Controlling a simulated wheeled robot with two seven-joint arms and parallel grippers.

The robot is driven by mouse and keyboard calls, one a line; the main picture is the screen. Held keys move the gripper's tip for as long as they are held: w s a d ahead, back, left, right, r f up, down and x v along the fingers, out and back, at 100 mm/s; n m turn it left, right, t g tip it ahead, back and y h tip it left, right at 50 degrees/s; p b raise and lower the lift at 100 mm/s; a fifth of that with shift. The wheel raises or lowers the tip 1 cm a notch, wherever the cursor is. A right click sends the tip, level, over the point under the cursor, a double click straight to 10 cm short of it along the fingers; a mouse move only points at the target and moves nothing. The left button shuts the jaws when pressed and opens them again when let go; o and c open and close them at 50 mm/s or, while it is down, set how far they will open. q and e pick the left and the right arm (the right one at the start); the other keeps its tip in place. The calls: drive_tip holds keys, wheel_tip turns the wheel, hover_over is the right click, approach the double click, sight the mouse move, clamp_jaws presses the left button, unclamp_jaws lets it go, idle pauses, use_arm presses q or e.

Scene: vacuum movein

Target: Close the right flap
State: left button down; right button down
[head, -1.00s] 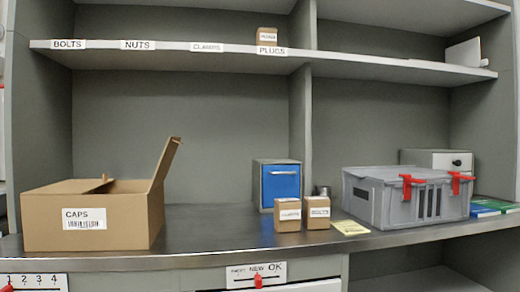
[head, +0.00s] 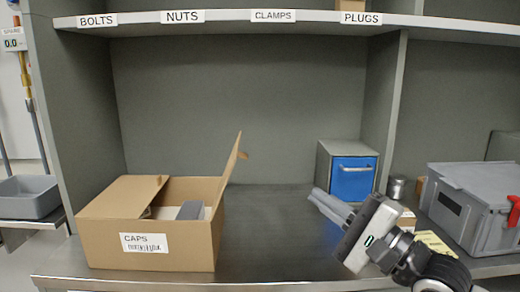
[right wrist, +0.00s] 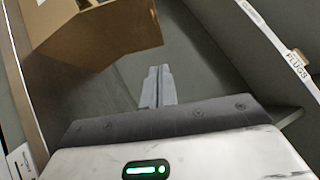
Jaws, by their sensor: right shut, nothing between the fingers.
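The cardboard box (head: 180,247) labelled CAPS stands on the counter at the left in the head view. Its right flap (head: 233,160) stands up, tilted outward to the right. Its left flap (head: 122,197) lies folded over the left part of the opening. Grey and white contents (head: 190,210) show inside. My right gripper (head: 327,201) is shut and empty above the counter, right of the box and apart from it, its fingers pointing left. In the right wrist view the shut fingers (right wrist: 158,75) point toward the box (right wrist: 100,35), clear of it. My left gripper is not in view.
A blue-fronted drawer unit (head: 352,180) stands behind my right gripper. A metal cup (head: 396,187) and a grey lidded case (head: 470,205) are farther right. The counter (head: 265,225) between box and gripper is clear. A labelled shelf (head: 225,17) runs above.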

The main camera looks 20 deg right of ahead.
use_arm(q)
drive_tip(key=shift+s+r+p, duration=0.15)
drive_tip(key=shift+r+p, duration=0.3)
drive_tip(key=shift+p, duration=0.6)
use_arm(e)
drive_tip(key=s+a+x, duration=0.1)
drive_tip(key=a+x, duration=0.1)
drive_tip(key=x, duration=1)
drive_tip(key=shift+s+a+r, duration=0.2)
drive_tip(key=shift+r, duration=0.1)
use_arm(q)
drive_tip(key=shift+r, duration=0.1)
